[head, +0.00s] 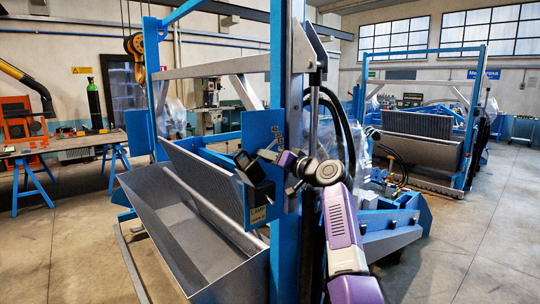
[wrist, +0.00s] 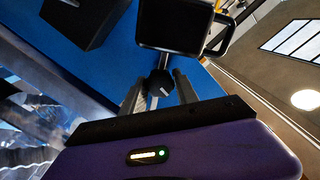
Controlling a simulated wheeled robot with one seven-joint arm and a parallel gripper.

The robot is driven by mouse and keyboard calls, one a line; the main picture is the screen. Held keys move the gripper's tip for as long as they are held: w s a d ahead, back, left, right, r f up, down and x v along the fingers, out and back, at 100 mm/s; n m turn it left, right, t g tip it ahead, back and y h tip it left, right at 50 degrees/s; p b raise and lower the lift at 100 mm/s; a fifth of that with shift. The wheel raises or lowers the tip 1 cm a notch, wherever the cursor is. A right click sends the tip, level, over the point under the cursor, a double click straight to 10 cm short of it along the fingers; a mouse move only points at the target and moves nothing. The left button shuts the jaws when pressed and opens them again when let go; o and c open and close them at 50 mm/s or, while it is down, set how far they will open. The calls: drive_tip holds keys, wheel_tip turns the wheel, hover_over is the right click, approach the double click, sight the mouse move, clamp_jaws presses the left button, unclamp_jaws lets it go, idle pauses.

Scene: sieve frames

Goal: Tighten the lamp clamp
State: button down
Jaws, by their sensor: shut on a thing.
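In the head view a blue panel (head: 262,140) is fixed to the tall blue post. Dark block-shaped parts, apparently the lamp (head: 258,188), sit in front of it; a label below seems to read "LAMP". My gripper (head: 272,156), at the end of my purple and white arm, reaches the panel from the right. In the wrist view its two grey fingers (wrist: 159,92) are shut on a small dark knob (wrist: 160,80) with a pale mark. The knob sits just below a black box-shaped lamp head (wrist: 176,24) with a bracket. How tight the clamp is cannot be seen.
A grey metal trough (head: 190,225) lies left of the post. Another black box (wrist: 85,18) is at upper left in the wrist view. A workbench (head: 60,145) stands far left, a second sieve frame (head: 425,130) behind right. The floor (head: 470,240) at right is clear.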

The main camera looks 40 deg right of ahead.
drive_tip(key=m+p, duration=0.2)
drive_tip(key=m, duration=0.2)
drive_tip(key=shift+m, duration=0.3)
drive_tip(key=m+p, duration=0.3)
drive_tip(key=m, duration=0.1)
drive_tip(key=shift+r+m, duration=0.1)
drive_tip(key=shift+m, duration=0.2)
drive_tip(key=m+p, duration=0.2)
drive_tip(key=m, duration=0.1)
drive_tip(key=shift+m, duration=0.3)
drive_tip(key=shift+f+m+p, duration=0.2)
drive_tip(key=shift+m+p, duration=1.3)
drive_tip(key=shift+m, duration=0.4)
drive_tip(key=c, duration=1.2)
unclamp_jaws()
drive_tip(key=shift+s, duration=0.15)
